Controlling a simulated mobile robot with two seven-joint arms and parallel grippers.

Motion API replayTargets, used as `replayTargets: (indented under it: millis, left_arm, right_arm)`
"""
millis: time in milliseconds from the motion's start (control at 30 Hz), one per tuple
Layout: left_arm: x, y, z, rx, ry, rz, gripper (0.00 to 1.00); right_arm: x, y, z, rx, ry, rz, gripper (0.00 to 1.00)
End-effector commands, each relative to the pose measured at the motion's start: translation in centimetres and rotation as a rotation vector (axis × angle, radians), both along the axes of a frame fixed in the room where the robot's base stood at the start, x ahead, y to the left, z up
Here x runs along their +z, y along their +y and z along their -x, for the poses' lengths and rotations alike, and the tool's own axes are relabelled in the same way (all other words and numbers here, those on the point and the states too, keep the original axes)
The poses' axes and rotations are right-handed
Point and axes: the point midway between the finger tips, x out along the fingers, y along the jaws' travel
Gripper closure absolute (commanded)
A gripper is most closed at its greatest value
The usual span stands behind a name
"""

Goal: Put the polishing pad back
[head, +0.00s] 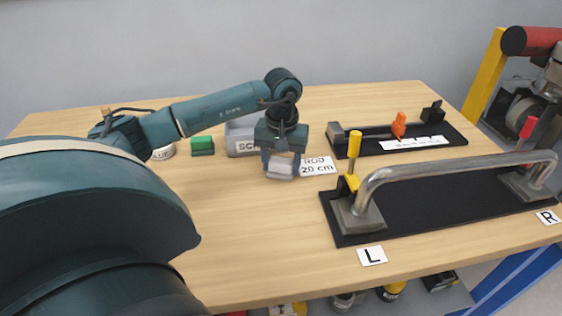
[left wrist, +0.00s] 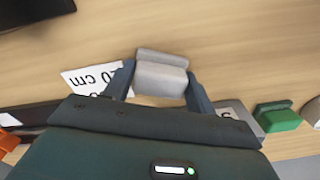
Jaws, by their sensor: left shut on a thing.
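My left gripper (head: 281,160) is shut on a light grey block-shaped pad (head: 281,170), which I take to be the polishing pad. It is above the table, just left of the "ROD 20 cm" card (head: 317,166); whether it touches the tabletop is unclear. In the left wrist view the pad (left wrist: 162,78) sits between the two fingers, with a narrower raised ridge on a wider body. A green pad of similar shape (head: 203,146) rests at the back left, and it also shows in the left wrist view (left wrist: 277,116). My right gripper is not in view.
A grey bin marked "SC" (head: 241,142), its label partly hidden, stands behind my gripper. To the right, a black base (head: 440,208) holds a bent metal rail (head: 450,166) and a yellow-handled clamp (head: 354,150). A smaller black fixture (head: 365,146) lies behind. The tabletop's front left is clear.

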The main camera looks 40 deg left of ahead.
Motion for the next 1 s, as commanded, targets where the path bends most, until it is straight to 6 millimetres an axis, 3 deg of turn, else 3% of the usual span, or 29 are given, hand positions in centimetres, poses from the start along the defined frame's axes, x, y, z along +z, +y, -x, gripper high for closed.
replayTargets:
  millis: [300,633,767,1000]
  left_arm:
    - [-0.1,0.0,0.0,0.0,0.0,0.0,0.23]
    - [0.7,0.0,-0.1,0.0,-0.002,0.0,0.23]
    - [2.7,0.0,-0.1,0.0,-0.005,-0.001,0.23]
    - [8.1,-0.1,-0.2,0.0,-0.007,0.0,0.23]
  right_arm:
    - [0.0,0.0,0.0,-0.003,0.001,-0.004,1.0]
    - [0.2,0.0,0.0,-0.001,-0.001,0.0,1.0]
    - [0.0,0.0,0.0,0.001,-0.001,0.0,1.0]
    - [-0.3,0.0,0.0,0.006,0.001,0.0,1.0]
